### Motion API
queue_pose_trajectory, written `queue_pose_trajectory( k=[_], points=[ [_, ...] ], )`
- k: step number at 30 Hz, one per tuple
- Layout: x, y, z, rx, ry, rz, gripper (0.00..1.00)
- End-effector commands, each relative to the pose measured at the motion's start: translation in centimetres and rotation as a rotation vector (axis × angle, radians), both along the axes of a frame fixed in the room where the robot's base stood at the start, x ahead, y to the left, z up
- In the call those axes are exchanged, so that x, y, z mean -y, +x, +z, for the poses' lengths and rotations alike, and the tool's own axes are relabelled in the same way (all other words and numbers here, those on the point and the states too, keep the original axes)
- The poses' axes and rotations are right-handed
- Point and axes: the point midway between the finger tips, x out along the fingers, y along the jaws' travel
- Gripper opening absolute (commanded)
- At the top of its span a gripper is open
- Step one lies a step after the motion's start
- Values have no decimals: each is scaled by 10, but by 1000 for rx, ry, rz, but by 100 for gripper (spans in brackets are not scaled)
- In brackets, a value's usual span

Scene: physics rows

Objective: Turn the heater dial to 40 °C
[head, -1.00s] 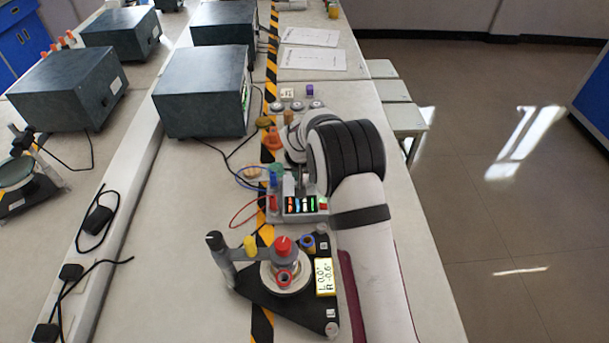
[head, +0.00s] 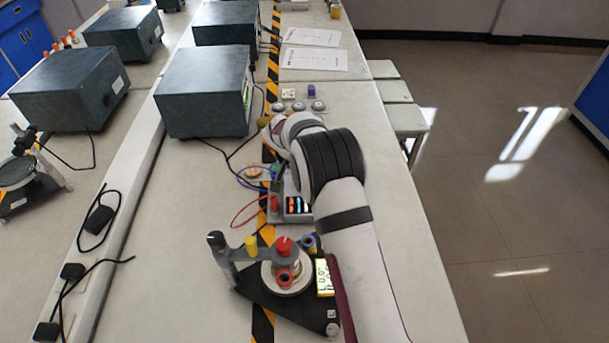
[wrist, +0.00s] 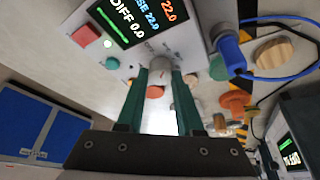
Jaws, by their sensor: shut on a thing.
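The heater box (wrist: 170,30) is a pale unit with a dark display (wrist: 130,18) that reads 22.0, BASE 22.0 and DIFF 0.0 in the wrist view. Its small pale dial (wrist: 158,76) sits between the green fingers of my gripper (wrist: 160,78), which is shut on it. The dial's pointer and scale are too small to read. In the head view the heater box (head: 277,214) is partly hidden by my arm, with part of its display (head: 298,205) showing. My gripper and the dial are hidden there.
Weights (head: 298,106) lie behind. Dark instrument boxes (head: 203,92) stand at left.

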Motion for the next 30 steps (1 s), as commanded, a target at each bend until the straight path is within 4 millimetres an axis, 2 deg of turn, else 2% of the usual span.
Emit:
queue_pose_trajectory(
  k=[7,8,12,20,23,26,30],
  points=[
    [0,-1,-1,-3,0,-2,0],
    [0,-1,-1,-4,1,-2,41],
    [0,-1,-1,-3,1,0,66],
    [0,0,0,-1,0,1,66],
    [-2,-2,7,1,1,0,66],
    [-6,-8,26,2,2,1,66],
    [-16,-22,67,4,2,2,66]
  ],
)
